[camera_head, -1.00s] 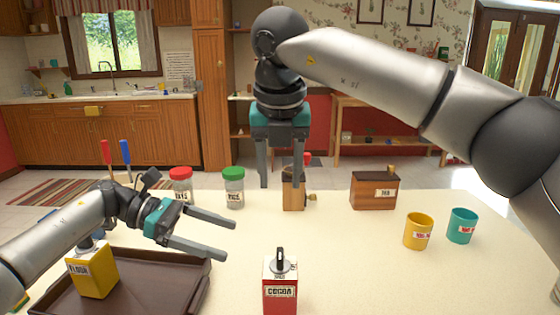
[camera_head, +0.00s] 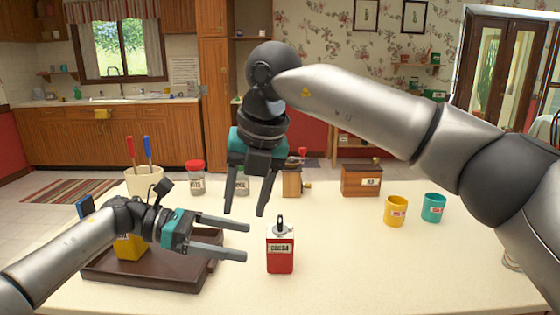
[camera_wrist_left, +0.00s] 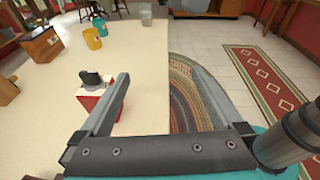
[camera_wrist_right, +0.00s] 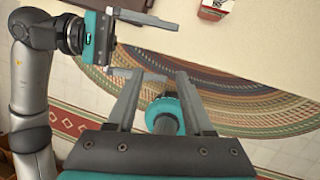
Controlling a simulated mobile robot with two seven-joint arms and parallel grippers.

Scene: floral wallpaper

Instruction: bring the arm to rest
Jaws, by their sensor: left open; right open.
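My left gripper (camera_head: 247,241) is open and empty over the table, extending past the right edge of the brown tray (camera_head: 150,277). It also shows open in the left wrist view (camera_wrist_left: 147,66). My right gripper (camera_head: 245,213) is open and empty, pointing down above the table behind the red cocoa canister (camera_head: 280,260). It also shows open in the right wrist view (camera_wrist_right: 160,78), with nothing between its fingers but a view of my own teal-and-grey parts below. The cocoa canister stands upright, to the right of my left gripper.
A yellow canister (camera_head: 128,248) stands in the tray, partly hidden by my left arm. A utensil crock (camera_head: 145,182), jars (camera_head: 195,180), a wooden grinder (camera_head: 291,185), a wooden box (camera_head: 361,181), a yellow cup (camera_head: 395,212) and a teal cup (camera_head: 434,208) stand further back.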

